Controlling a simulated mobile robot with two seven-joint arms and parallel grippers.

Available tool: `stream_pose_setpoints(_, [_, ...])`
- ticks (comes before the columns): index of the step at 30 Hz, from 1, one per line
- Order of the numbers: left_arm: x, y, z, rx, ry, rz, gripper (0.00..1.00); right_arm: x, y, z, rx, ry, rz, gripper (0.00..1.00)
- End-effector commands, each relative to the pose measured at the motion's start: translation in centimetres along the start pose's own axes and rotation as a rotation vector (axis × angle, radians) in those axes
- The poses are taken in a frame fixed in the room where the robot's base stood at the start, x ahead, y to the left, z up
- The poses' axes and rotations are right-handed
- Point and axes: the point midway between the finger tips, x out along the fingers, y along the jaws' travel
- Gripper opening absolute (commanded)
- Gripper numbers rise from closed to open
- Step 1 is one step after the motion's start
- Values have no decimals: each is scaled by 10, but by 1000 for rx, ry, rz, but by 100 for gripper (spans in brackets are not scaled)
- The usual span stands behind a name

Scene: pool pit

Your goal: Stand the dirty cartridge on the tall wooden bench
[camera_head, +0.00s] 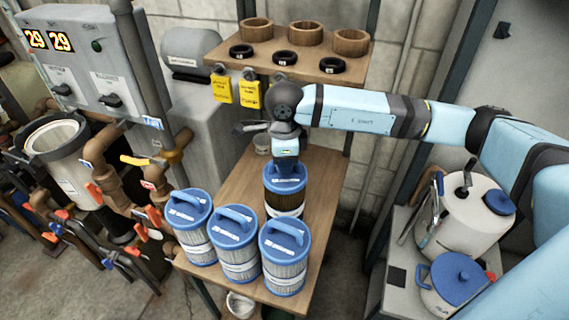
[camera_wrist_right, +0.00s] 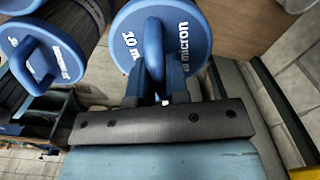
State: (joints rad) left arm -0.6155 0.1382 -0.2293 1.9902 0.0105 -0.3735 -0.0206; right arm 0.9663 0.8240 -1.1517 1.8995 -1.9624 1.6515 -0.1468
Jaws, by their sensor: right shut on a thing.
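The dirty cartridge (camera_head: 284,202), with dark brown pleats and a blue lid, is upright at the tall wooden bench (camera_head: 318,190), behind the front row of cartridges. Whether its base touches the bench top is hidden by them. My right gripper (camera_head: 286,164) is above the lid, shut on its handle. In the right wrist view the fingers (camera_wrist_right: 158,88) close on the blue handle of the lid (camera_wrist_right: 188,32), marked "10 micron". My left gripper is in neither view.
Three cleaner blue-lidded cartridges (camera_head: 235,260) stand close together on the bench's front part. A shelf (camera_head: 290,62) with wooden rings and black rings is behind. A grey side table (camera_head: 398,250) with a white canister and a pot is right. Bare bench shows right of the dirty cartridge.

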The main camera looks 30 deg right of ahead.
Motion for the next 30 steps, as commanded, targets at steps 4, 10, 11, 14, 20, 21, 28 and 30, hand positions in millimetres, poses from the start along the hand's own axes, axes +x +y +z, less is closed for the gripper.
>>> stream_pose_setpoints(4, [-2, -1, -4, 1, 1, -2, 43, 15, 0, 0, 0, 0, 0, 0])
stream_pose_setpoints(10, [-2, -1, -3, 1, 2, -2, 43, 16, 0, 0, 0, -1, -1, 0])
stream_pose_setpoints(11, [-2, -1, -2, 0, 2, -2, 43, 16, 0, 0, 0, -1, -1, 0])
stream_pose_setpoints(14, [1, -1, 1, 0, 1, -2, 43, 20, 0, 0, 0, -1, -1, 0])
stream_pose_setpoints(20, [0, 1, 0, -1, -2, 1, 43, 19, 0, 0, 0, 1, 0, 41])
stream_pose_setpoints(21, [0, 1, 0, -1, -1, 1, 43, 19, 0, 0, 0, 1, 0, 41])
stream_pose_setpoints(28, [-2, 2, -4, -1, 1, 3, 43, 16, 0, 0, 0, 1, 0, 41])
stream_pose_setpoints(30, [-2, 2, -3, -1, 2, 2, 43, 13, 0, 0, 0, -1, -2, 41])
